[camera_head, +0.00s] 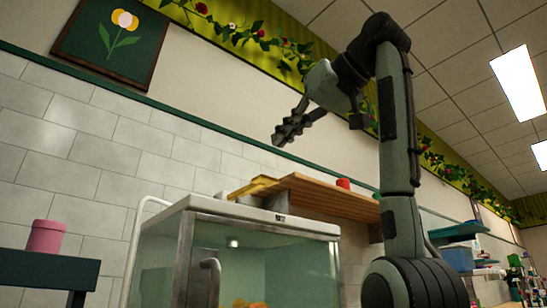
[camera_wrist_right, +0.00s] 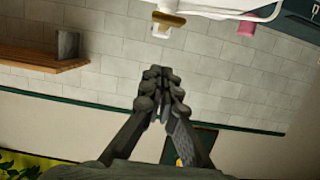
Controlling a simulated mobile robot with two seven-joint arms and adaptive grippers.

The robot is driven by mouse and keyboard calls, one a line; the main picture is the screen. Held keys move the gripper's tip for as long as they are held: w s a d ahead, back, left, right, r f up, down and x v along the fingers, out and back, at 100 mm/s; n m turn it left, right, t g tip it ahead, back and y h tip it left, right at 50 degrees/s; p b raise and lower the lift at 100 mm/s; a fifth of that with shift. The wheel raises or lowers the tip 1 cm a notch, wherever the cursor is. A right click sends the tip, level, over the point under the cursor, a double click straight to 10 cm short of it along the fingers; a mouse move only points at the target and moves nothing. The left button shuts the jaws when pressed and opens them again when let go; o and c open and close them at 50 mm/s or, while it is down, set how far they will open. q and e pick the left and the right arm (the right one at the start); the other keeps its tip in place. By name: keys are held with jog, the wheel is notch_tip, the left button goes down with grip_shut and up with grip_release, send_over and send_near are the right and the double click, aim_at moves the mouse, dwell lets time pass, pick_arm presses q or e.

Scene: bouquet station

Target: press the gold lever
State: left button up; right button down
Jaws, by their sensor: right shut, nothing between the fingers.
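The gold lever (camera_head: 256,187) shows in the head view above the glass cabinet, at the left end of the wooden shelf. In the right wrist view the gold lever (camera_wrist_right: 168,18) sits on a pale plate on the tiled wall, near the top edge of the picture. My right gripper (camera_head: 281,139) is shut and empty, raised above the lever in the head view and apart from it. In the wrist view its fingers (camera_wrist_right: 160,74) are together, with a gap of wall between them and the lever. My left gripper is not in view.
A glass cabinet (camera_head: 262,219) with a white top stands below the lever. The wooden shelf (camera_head: 318,196) holds a red item (camera_head: 343,183). A pink pot (camera_head: 46,236) stands at far left. A framed flower picture (camera_head: 108,38) hangs on the wall. The air around the gripper is clear.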

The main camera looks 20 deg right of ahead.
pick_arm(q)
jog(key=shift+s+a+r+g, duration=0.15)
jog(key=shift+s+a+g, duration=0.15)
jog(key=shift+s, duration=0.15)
pick_arm(e)
jog(key=w+f, duration=0.2)
jog(key=f, duration=0.1)
jog(key=w+a+f, duration=0.1)
jog(key=f, duration=0.1)
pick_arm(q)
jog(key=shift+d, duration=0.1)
pick_arm(e)
jog(key=shift+w, duration=0.1)
